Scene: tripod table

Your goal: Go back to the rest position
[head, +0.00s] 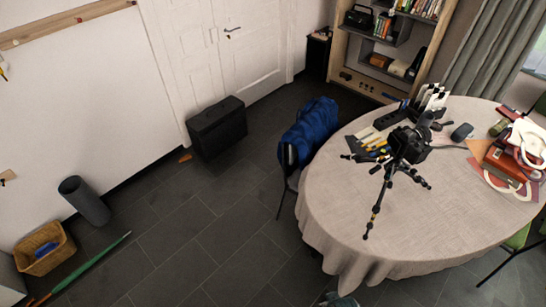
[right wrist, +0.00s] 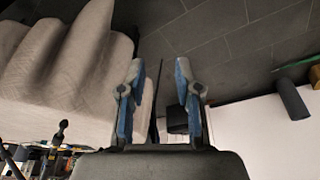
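My right gripper (right wrist: 160,70) shows in the right wrist view with its two blue-grey fingers apart and nothing between them. Beyond the fingers are the grey floor and the hanging cloth of the table (right wrist: 60,75). In the head view, a small bluish piece at the bottom edge is probably part of this gripper; the rest is cut off. My left gripper is in neither view. The round table (head: 440,215) carries a black camera on a small tripod (head: 386,190), standing upright.
A chair with a blue jacket (head: 310,130) stands at the table's left. A black case (head: 217,128), grey bin (head: 84,201), wicker basket (head: 45,248) and green umbrella (head: 90,265) are along the wall. A bookshelf (head: 385,45) stands behind the table.

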